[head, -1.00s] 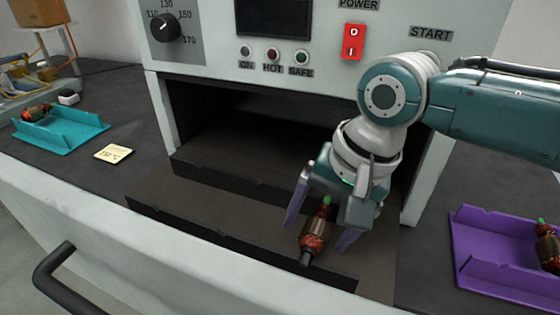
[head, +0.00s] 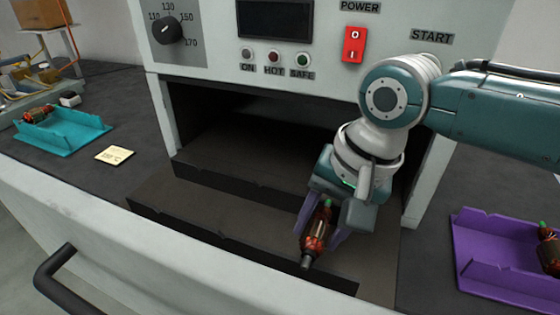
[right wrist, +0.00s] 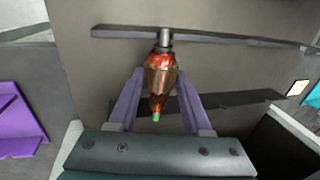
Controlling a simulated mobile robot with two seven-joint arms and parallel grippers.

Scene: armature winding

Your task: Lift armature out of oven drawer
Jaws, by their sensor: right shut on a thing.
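An armature (head: 317,234) with copper-red windings, a dark shaft end and a green tip is in the open oven drawer (head: 180,196). My right gripper (head: 320,232) has its purple fingers shut on the armature's body from both sides. In the right wrist view the armature (right wrist: 161,78) sits between the two fingers, its metal shaft end at a dark notched rail (right wrist: 230,38). I cannot tell whether the shaft still touches the rail. My left gripper is not in view.
A purple tray (head: 500,262) with another armature (head: 549,247) stands at the right. A teal tray (head: 62,133) with an armature stands at the left, near a yellow note (head: 114,154). The oven front with its red power switch (head: 354,44) rises behind the drawer.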

